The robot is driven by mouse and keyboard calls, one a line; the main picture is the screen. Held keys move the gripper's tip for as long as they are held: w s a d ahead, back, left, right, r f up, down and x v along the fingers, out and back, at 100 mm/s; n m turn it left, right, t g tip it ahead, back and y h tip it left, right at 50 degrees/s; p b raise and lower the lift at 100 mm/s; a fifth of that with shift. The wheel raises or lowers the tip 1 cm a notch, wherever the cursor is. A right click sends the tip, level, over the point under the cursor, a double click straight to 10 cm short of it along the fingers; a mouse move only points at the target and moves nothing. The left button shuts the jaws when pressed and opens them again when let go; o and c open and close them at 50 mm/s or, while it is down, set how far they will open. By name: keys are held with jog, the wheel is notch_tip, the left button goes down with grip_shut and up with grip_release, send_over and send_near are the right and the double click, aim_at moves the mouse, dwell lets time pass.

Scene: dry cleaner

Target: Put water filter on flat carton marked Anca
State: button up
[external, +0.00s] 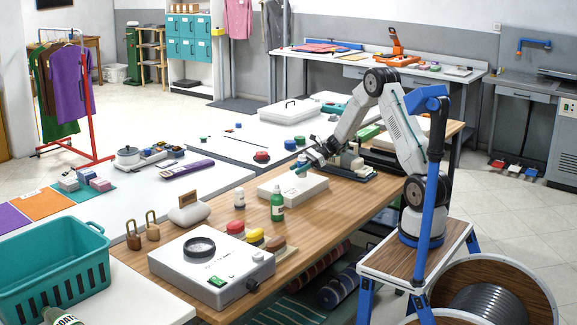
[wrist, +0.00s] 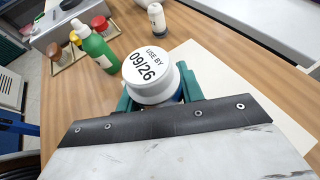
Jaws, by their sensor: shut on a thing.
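My gripper (external: 302,168) is shut on a round white-topped thing, taken as the water filter (wrist: 150,68). Its lid reads "USE BY 09/26" in the wrist view, and teal fingers (wrist: 155,92) grip its sides. Its lower part is hidden by the fingers and gripper body. In the external view the gripper hangs over or near the far part of a flat, pale carton (external: 290,190) on the wooden table. The carton also shows in the wrist view (wrist: 232,75), to the right of the filter. No marking on it is readable. I cannot tell the height between filter and carton.
A green bottle (external: 277,205) and a small white bottle (external: 239,199) stand close to the carton's near side. Red, yellow and brown-topped items (external: 255,237) and a white device (external: 211,268) are nearer the front. A dark tray with items (external: 350,170) lies behind the gripper.

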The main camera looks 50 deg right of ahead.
jog(key=w, duration=0.5)
jog(key=shift+d+f, duration=0.3)
jog(key=shift+f, duration=1.65)
jog(key=shift+s+f, duration=0.1)
jog(key=shift+f, duration=0.1)
jog(key=o, duration=1)
jog(key=shift+o, duration=0.2)
jog(key=shift+r, duration=0.15)
